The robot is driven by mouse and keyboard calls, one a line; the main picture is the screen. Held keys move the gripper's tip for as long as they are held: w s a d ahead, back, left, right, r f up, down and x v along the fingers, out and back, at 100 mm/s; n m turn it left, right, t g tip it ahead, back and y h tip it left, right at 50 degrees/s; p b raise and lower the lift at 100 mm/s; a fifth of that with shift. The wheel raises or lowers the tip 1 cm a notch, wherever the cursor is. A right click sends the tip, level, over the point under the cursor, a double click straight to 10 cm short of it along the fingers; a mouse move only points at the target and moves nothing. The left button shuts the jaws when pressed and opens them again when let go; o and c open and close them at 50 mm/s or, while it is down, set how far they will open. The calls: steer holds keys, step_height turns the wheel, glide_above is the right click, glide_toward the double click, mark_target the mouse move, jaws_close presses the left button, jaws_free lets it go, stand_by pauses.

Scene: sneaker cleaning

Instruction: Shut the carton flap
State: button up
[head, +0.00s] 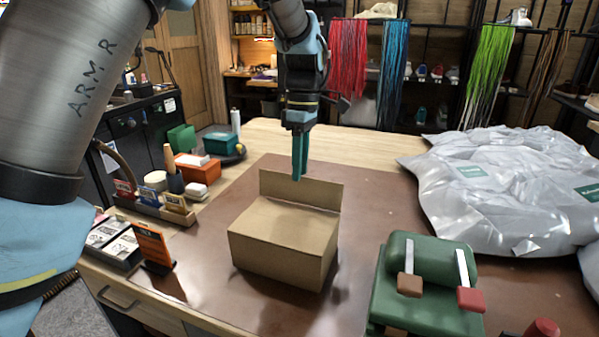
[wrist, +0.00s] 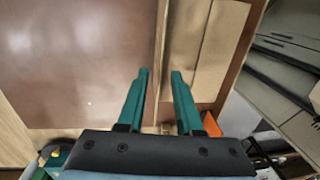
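The brown cardboard carton (head: 270,255) sits on the brown mat in the middle of the table. Its flap (head: 325,195) stands up along the far edge of the carton's top. My gripper (head: 299,178) points down over the flap's upper edge, and its green fingertips hide a little of that edge. In the wrist view, my gripper (wrist: 160,71) has its two fingers apart with a narrow gap. The flap shows there nearly edge-on in line with the gap, and the carton (wrist: 215,50) lies to the right. I cannot tell whether the fingers touch the flap.
A green stand (head: 415,300) with brown and red blocks is right of the carton. A large silvery bag (head: 500,190) covers the table's right side. An orange card stand (head: 153,246) and a wooden organizer are at the left. The mat (head: 370,200) between carton and bag is clear.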

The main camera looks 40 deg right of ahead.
mark_target(299, 190)
steer(key=shift+a+f, duration=0.15)
steer(key=shift+f, duration=1.25)
jaws_close()
stand_by(0.5)
